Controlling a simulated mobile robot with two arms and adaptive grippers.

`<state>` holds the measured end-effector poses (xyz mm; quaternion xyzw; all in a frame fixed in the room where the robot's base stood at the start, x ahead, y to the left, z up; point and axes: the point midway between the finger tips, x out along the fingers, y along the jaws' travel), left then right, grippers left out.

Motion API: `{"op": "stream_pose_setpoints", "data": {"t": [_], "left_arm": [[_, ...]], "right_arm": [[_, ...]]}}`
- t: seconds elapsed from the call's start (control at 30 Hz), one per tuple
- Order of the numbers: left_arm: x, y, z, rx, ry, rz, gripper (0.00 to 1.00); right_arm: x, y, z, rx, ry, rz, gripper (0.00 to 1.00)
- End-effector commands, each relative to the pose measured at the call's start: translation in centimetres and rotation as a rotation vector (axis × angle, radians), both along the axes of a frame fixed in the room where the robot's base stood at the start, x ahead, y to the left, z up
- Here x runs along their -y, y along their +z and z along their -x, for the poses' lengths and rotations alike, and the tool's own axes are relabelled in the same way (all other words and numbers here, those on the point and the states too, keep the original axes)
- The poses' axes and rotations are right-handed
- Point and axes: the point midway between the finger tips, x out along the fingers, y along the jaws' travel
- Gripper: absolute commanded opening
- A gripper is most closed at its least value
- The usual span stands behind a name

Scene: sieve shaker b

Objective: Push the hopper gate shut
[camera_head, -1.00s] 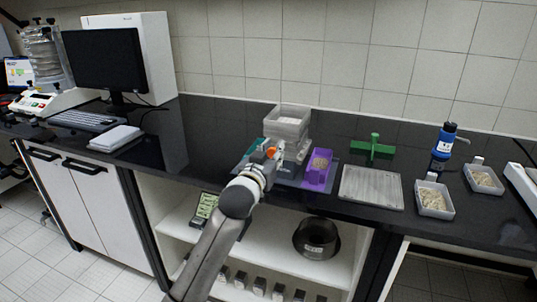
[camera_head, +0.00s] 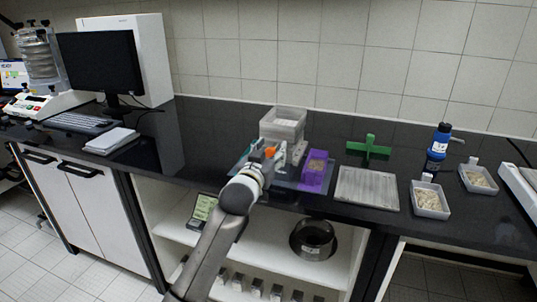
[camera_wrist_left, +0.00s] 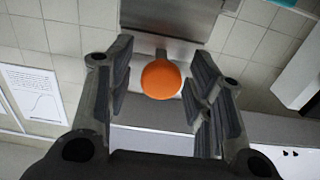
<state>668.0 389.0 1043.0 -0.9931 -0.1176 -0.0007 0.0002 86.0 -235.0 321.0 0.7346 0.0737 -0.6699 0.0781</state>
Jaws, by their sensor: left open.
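The hopper (camera_head: 283,124) is a pale grey open box on a stand at the middle of the counter. An orange round knob (camera_head: 270,152) shows at its front left, and in the left wrist view the knob (camera_wrist_left: 161,80) fills the middle, in front of a grey metal plate. My left gripper (camera_head: 266,160) is at the knob. In the left wrist view its dark fingers are apart, one on each side of the knob, with gaps visible. The gate itself is mostly hidden behind the gripper. My right gripper is not in view.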

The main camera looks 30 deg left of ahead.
Motion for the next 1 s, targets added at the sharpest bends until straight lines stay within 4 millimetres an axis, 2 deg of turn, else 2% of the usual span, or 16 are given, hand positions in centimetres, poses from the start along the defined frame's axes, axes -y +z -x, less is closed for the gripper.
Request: {"op": "stream_pose_setpoints", "data": {"t": [0.17, 0.5, 0.7, 1.0], "left_arm": [[0.4, -0.1, 1.4, -0.001, 0.0, 0.0, 0.48], [1.9, -0.1, 7.7, -0.001, 0.0, 0.0, 0.48], [2.5, -0.1, 10.5, 0.0, 0.0, 0.0, 0.48], [2.8, 0.0, 11.6, 0.0, 0.001, 0.0, 0.48]], "right_arm": [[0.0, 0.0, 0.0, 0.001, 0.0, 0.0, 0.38], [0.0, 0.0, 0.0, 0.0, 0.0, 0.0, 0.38], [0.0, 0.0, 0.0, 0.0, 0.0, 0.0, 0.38], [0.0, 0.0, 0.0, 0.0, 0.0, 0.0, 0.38]]}}
